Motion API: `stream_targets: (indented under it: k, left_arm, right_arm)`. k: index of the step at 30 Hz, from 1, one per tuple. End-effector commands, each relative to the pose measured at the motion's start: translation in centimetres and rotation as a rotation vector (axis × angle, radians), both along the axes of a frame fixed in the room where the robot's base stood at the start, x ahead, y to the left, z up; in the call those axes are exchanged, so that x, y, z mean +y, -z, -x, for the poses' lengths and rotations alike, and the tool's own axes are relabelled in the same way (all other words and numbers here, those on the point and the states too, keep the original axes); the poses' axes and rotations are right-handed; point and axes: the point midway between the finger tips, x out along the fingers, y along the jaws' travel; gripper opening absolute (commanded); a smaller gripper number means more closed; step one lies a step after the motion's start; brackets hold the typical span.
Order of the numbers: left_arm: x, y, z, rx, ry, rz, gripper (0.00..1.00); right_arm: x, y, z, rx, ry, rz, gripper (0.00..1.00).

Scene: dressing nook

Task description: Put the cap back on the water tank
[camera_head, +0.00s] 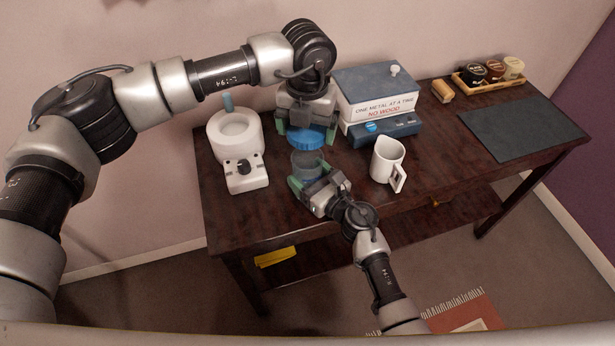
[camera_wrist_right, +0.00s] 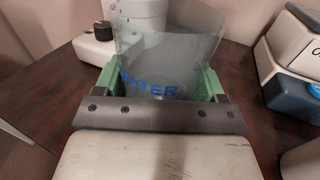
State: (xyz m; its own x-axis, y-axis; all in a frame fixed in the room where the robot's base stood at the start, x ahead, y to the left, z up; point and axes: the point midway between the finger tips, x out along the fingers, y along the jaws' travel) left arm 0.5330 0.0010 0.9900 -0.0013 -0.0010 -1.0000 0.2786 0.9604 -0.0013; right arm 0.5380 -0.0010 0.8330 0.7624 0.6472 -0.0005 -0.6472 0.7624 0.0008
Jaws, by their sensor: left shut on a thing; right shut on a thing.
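The water tank (camera_head: 308,164) is a clear grey container standing near the front of the dark wooden table. My right gripper (camera_head: 310,180) is shut on it from the front. In the right wrist view the tank (camera_wrist_right: 165,62) stands between the green finger pads, with blue "WATER" lettering. The blue round cap (camera_head: 305,140) is held level in my left gripper (camera_head: 306,130), which points down from above. The cap is over or slightly behind the tank's top; whether they touch I cannot tell. The cap is not seen in the right wrist view.
A white device with a round bowl and black knob (camera_head: 238,158) stands left of the tank. A blue-and-white box-shaped machine (camera_head: 378,105) is behind right. A white mug (camera_head: 386,160) stands close to the right. A dark mat (camera_head: 524,130) and a wooden tray of jars (camera_head: 488,82) lie farther right.

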Motion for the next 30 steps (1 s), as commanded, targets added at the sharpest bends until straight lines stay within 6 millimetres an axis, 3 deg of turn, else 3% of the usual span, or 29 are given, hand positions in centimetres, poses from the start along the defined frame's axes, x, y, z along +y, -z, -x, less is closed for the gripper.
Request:
stream_targets:
  k: [4, 13, 30]
  left_arm:
    - [0.0, 0.9, 0.0, 0.002, 0.0, -0.002, 0.64]
    - [0.0, 4.9, 0.1, 0.002, 0.001, -0.001, 0.64]
    - [0.0, 5.3, 0.1, 0.0, 0.0, 0.0, 0.64]
  right_arm:
    - [0.0, 0.0, 0.0, 0.001, 0.0, 0.001, 0.28]
    - [0.0, 0.0, 0.0, 0.0, 0.0, 0.0, 0.28]
    - [0.0, 0.0, 0.0, 0.0, 0.0, 0.0, 0.28]
